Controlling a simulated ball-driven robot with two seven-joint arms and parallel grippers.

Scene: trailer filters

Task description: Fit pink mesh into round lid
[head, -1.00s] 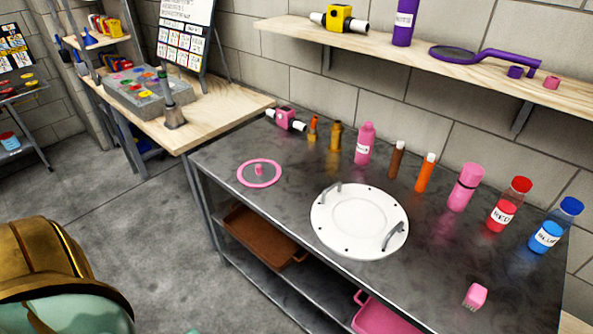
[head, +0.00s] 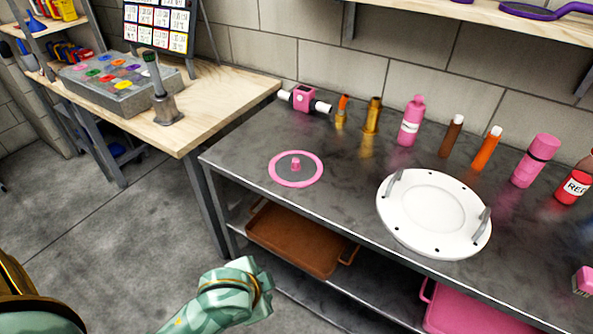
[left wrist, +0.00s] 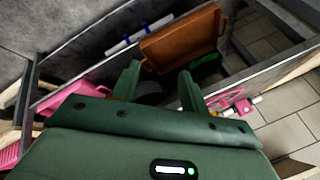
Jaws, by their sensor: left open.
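The pink mesh (head: 295,181) is a flat grey disc with a pink rim and a small pink knob in its middle. It lies flat on the left part of the dark metal bench (head: 345,150). The round lid (head: 400,233) is a white disc with two grey handles and dark dots round its rim. It lies to the right of the mesh, apart from it. My left gripper (left wrist: 158,88) is open and empty in the left wrist view. In the head view my left arm shows low in front of the bench. My right gripper is not in view.
Several bottles and tubes, such as a pink bottle (head: 411,121), line the back of the bench. A pink block with white ends (head: 304,99) stands behind the mesh. A brown tray (head: 297,240) and a pink tray (head: 470,312) are on the lower shelf. Bench between mesh and lid is clear.

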